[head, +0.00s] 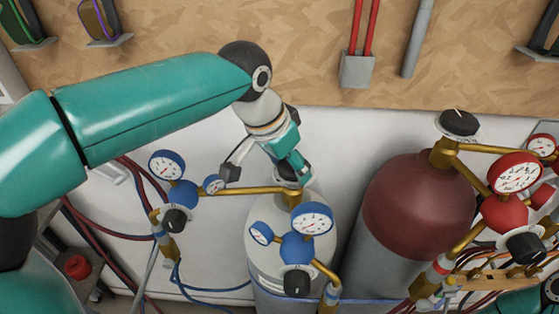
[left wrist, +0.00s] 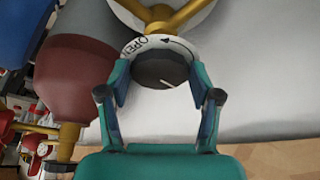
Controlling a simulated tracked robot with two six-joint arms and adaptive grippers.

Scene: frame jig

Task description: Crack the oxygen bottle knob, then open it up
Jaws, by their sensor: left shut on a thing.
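The oxygen bottle (head: 264,232) is the pale bottle with blue regulators, standing in the lower middle of the head view. Its dark round knob (left wrist: 160,72) sits between my left gripper's fingers in the left wrist view, with a white pointer line on its face. A white ring (left wrist: 141,45) behind it reads OPEN and carries a curved arrow. My left gripper (head: 293,165) reaches down onto the bottle top and is shut on the knob, which it mostly hides in the head view. My right gripper is not in view.
A dark red-shouldered bottle (head: 420,205) with its own black knob (head: 459,123) and red gauges (head: 515,173) stands to the right. Blue-rimmed gauges (head: 313,218) and brass pipes surround the oxygen bottle's top. Hoses hang at left. A wooden board wall is behind.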

